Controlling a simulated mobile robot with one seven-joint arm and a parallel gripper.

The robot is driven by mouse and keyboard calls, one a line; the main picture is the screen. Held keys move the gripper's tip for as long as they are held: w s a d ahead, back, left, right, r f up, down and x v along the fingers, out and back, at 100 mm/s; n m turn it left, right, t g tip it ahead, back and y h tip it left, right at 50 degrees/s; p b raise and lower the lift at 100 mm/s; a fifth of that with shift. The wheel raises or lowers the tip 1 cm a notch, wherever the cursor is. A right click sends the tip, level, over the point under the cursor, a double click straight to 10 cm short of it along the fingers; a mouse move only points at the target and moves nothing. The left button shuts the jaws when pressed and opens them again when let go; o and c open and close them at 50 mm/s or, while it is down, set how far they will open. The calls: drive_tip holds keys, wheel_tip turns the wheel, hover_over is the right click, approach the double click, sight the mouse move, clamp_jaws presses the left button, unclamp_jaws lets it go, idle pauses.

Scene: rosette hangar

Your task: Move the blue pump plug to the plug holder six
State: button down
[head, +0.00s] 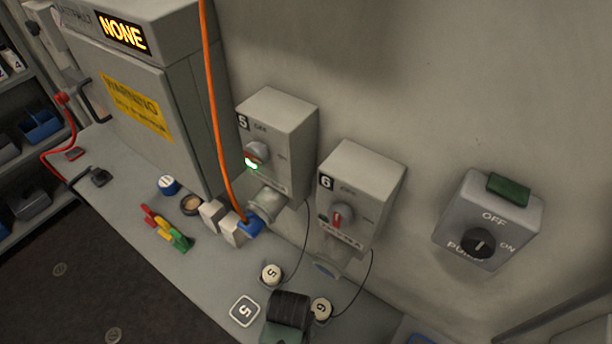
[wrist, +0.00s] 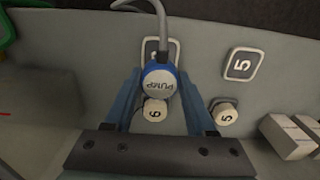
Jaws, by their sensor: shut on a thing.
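The blue pump plug (wrist: 160,82), with a white top marked PUMP and a grey cable, sits between the fingers of my gripper (wrist: 160,76) in the wrist view. The gripper is shut on it. A square white-framed plate (wrist: 149,50) lies beneath the plug and is partly covered, its number hidden. A round white cap marked 6 (wrist: 154,109) is beside the plug, partly behind it. Whether the plug touches the plate, I cannot tell. In the head view, cap 6 (head: 321,309) shows beside my dark gripper end (head: 289,308), which hides the plug.
A plate marked 5 (head: 244,311) and a cap marked 5 (head: 271,274) lie nearby. Boxes 5 (head: 278,140) and 6 (head: 360,195) hang on the wall, with a pump switch (head: 487,220) to the right. An orange cable (head: 214,110) runs to a blue connector (head: 250,225) under box 5.

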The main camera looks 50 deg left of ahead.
drive_tip(key=shift+f+b, duration=2.8)
drive_tip(key=shift+f, duration=0.05)
drive_tip(key=shift+r+p, duration=0.1)
drive_tip(key=shift+p, duration=0.7)
drive_tip(key=shift+f+b, duration=0.35)
drive_tip(key=shift+f, duration=0.2)
drive_tip(key=shift+c, duration=0.7)
unclamp_jaws()
drive_tip(key=shift+r, duration=0.1)
wheel_tip(320, 180, up, 12)
drive_tip(key=shift+r+b, duration=0.1)
drive_tip(key=shift+b, duration=0.25)
drive_tip(key=shift+r, duration=0.35)
